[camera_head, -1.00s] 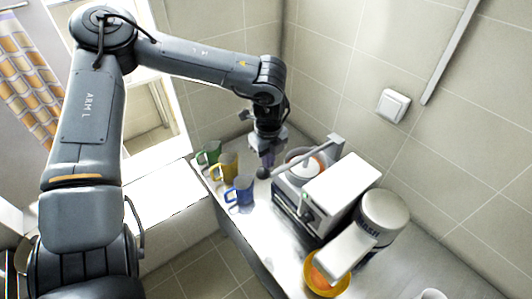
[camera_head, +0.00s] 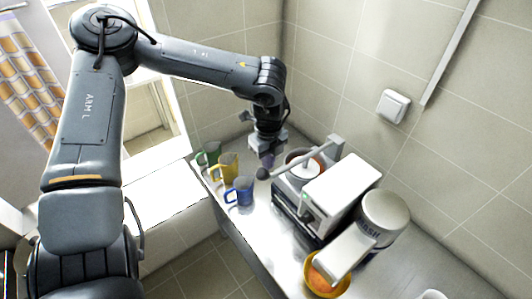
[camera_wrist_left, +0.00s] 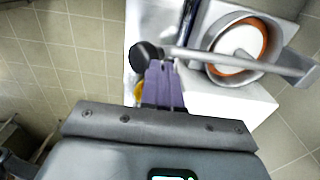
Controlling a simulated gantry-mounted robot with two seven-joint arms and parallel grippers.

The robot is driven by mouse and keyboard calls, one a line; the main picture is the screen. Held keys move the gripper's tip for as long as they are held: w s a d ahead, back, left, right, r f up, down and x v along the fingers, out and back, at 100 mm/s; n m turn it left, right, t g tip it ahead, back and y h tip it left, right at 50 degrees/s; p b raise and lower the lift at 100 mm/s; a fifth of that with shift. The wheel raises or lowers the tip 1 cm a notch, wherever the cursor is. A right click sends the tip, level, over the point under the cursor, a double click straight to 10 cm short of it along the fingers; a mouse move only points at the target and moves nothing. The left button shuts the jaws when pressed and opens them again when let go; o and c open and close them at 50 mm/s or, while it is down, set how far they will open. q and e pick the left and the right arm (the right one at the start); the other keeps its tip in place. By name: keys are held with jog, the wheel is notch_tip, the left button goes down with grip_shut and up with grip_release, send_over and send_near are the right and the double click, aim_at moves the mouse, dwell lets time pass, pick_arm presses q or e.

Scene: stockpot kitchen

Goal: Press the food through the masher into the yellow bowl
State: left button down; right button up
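The masher (camera_head: 340,195) is a white and grey machine on the counter. A metal lever arm (camera_head: 300,161) crosses above its round hopper (camera_head: 289,170) and ends in a dark knob (camera_head: 263,174). In the left wrist view, the hopper (camera_wrist_left: 212,72) shows a white disc with orange food (camera_wrist_left: 262,38) around it. My left gripper (camera_head: 267,161) is beside the knob end of the lever; its purple fingers look shut together, and contact with the lever is unclear. The yellow bowl (camera_head: 341,290) stands below the masher's white front part, with orange food (camera_head: 321,279) in it. My right gripper is out of view.
Green (camera_head: 208,153), yellow (camera_head: 226,168) and blue (camera_head: 240,190) mugs stand left of the masher near the counter edge. A tiled wall with a white switch (camera_head: 393,106) is behind. A white object (camera_head: 432,294) is cut off at the lower right.

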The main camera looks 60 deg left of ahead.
pick_arm(q)
jog(key=shift+f+b, duration=1.5)
jog(key=shift+f, duration=0.15)
dwell(1.9)
jog(key=shift+r, duration=0.1)
dwell(2.5)
notch_tip(320, 180, up, 16)
jog(key=p, duration=1.1)
dwell(0.4)
